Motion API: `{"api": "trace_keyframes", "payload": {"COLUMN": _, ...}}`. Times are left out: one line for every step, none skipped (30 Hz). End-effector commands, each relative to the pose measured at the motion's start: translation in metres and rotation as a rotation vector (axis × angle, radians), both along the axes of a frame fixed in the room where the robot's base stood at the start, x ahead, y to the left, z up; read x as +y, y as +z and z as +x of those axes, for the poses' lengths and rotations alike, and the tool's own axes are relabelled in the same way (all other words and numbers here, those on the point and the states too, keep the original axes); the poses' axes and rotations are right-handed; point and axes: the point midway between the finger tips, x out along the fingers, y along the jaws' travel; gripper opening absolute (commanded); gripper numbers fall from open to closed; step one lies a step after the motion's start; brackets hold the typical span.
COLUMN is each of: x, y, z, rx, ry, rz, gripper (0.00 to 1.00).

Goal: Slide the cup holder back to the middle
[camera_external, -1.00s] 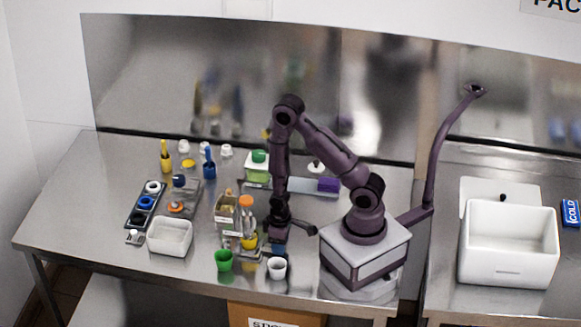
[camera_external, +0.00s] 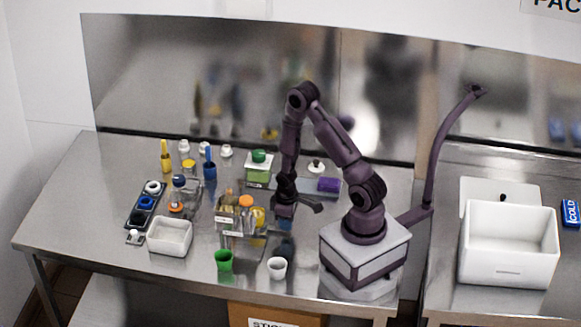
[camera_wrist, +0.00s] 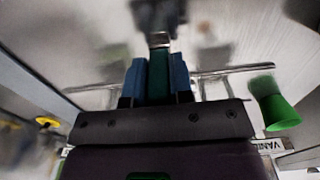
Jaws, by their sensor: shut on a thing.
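My gripper (camera_external: 285,222) points down at the front middle of the table, right beside a clear, metal-edged holder (camera_external: 236,228). The holder carries bottles, one with an orange cap (camera_external: 246,201), and a yellow cup (camera_external: 259,216). In the wrist view my gripper (camera_wrist: 157,75) shows blue fingers closed around a narrow teal-green piece with a metal tip. Thin metal bars (camera_wrist: 235,70) run out to both sides behind the fingers. The gripped piece seems to belong to the holder, but the fingers hide the exact contact.
A green cup (camera_external: 224,260) and a white cup (camera_external: 277,267) stand near the front edge; the green cup also shows in the wrist view (camera_wrist: 277,106). A white tub (camera_external: 170,237) is at left. A green-lidded jar (camera_external: 258,168) and purple block (camera_external: 329,185) stand behind.

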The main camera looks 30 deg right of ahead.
Motion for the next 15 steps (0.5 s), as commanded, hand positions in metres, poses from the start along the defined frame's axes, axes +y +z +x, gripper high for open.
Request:
{"api": "trace_keyframes", "payload": {"x": -0.0048, "y": 0.0003, "z": 0.0065, "rx": -0.004, "ry": -0.006, "rz": 0.003, "gripper": 0.00}}
{"api": "trace_keyframes", "payload": {"x": -0.0070, "y": 0.0003, "z": 0.0084, "rx": -0.004, "ry": -0.005, "rz": 0.002, "gripper": 0.00}}
{"api": "trace_keyframes", "payload": {"x": -0.0094, "y": 0.0003, "z": 0.0105, "rx": -0.005, "ry": -0.004, "rz": 0.002, "gripper": 0.00}}
{"api": "trace_keyframes", "payload": {"x": -0.0106, "y": 0.0003, "z": 0.0117, "rx": -0.005, "ry": -0.004, "rz": 0.002, "gripper": 0.00}}
{"api": "trace_keyframes", "payload": {"x": -0.0112, "y": 0.0004, "z": 0.0125, "rx": -0.005, "ry": -0.002, "rz": 0.002, "gripper": 0.00}}
{"api": "trace_keyframes", "payload": {"x": -0.0118, "y": 0.0004, "z": 0.0131, "rx": -0.005, "ry": -0.001, "rz": 0.002, "gripper": 0.00}}
{"api": "trace_keyframes", "payload": {"x": -0.0120, "y": 0.0004, "z": 0.0132, "rx": -0.005, "ry": -0.001, "rz": 0.002, "gripper": 0.00}}
{"api": "trace_keyframes", "payload": {"x": -0.0120, "y": 0.0005, "z": 0.0132, "rx": -0.005, "ry": 0.000, "rz": 0.002, "gripper": 0.00}}
{"api": "trace_keyframes", "payload": {"x": -0.0118, "y": 0.0005, "z": 0.0132, "rx": -0.005, "ry": 0.000, "rz": 0.002, "gripper": 0.00}}
{"api": "trace_keyframes", "payload": {"x": -0.0117, "y": 0.0005, "z": 0.0131, "rx": -0.005, "ry": 0.000, "rz": 0.002, "gripper": 0.00}}
{"api": "trace_keyframes", "payload": {"x": -0.0117, "y": 0.0005, "z": 0.0131, "rx": -0.005, "ry": 0.000, "rz": 0.002, "gripper": 0.00}}
{"api": "trace_keyframes", "payload": {"x": -0.0117, "y": 0.0005, "z": 0.0131, "rx": -0.005, "ry": 0.000, "rz": 0.002, "gripper": 0.00}}
{"api": "trace_keyframes", "payload": {"x": -0.0116, "y": 0.0005, "z": 0.0130, "rx": -0.005, "ry": 0.000, "rz": 0.002, "gripper": 0.00}}
{"api": "trace_keyframes", "payload": {"x": -0.0116, "y": 0.0005, "z": 0.0130, "rx": -0.005, "ry": 0.000, "rz": 0.002, "gripper": 0.00}}
{"api": "trace_keyframes", "payload": {"x": -0.0115, "y": 0.0005, "z": 0.0129, "rx": -0.005, "ry": 0.000, "rz": 0.002, "gripper": 0.28}}
